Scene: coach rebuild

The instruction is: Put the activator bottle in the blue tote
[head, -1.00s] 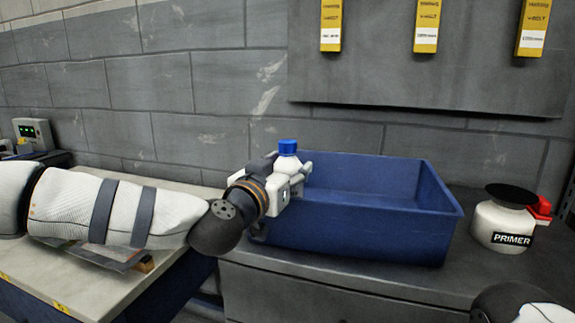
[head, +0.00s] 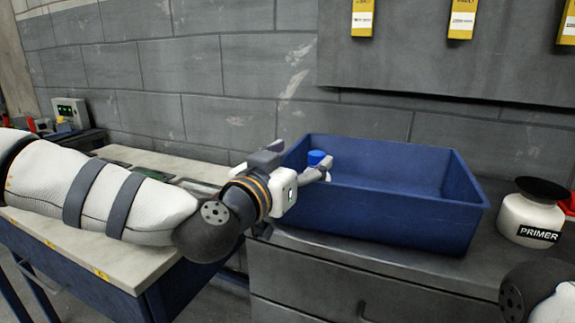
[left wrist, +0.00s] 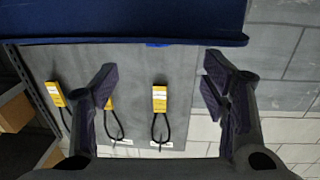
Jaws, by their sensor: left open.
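The activator bottle (head: 316,157) shows in the head view mainly as its blue cap, at the left end inside the blue tote (head: 390,215). Its body is mostly hidden behind my gripper and the tote wall, so I cannot tell whether it rests on the bottom. My left gripper (head: 302,167) is open at the tote's left end, its fingers beside the cap. In the left wrist view the open fingers (left wrist: 158,85) have nothing visible between them, and the tote wall (left wrist: 100,20) crosses the top. My right gripper is out of view.
A white primer bottle (head: 532,214) stands right of the tote on the grey cabinet top. A pale-topped workbench (head: 100,248) is at the left. Yellow belt packs (head: 462,20) hang on the wall panel behind. The rest of the tote's visible interior looks empty.

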